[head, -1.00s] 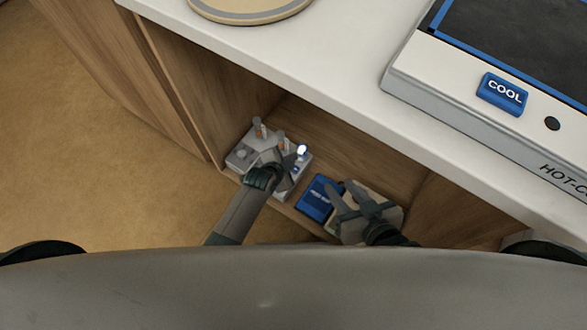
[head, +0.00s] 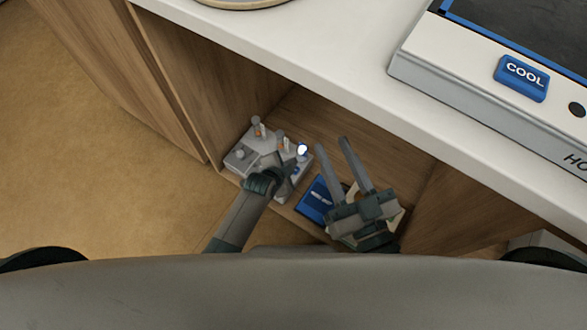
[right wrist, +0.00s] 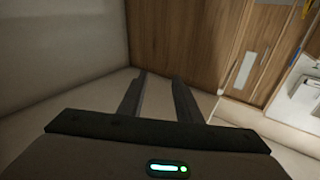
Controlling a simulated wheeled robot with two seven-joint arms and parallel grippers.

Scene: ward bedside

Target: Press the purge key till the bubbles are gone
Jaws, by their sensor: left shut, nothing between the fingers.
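A light grey device (head: 240,160) with upright knobs or stems, orange marks and a lit bluish-white lamp (head: 302,149) stands in the open cabinet bay. My left gripper (head: 286,178) is shut and empty, its tip over the device's right front part, just below the lamp. It covers part of the device's top, so I cannot make out the purge key or any bubbles, nor whether the tip touches. My right gripper (head: 330,142) is open and empty, right of the device and above a blue box. Its spread fingers also show in the right wrist view (right wrist: 158,82).
The blue box (head: 313,204) lies right of the device, partly under my right gripper, with a pale item beside it mostly hidden. A white counter (head: 270,58) overhangs the bay. On it is a machine with a blue COOL key (head: 522,77). Wooden walls enclose the bay.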

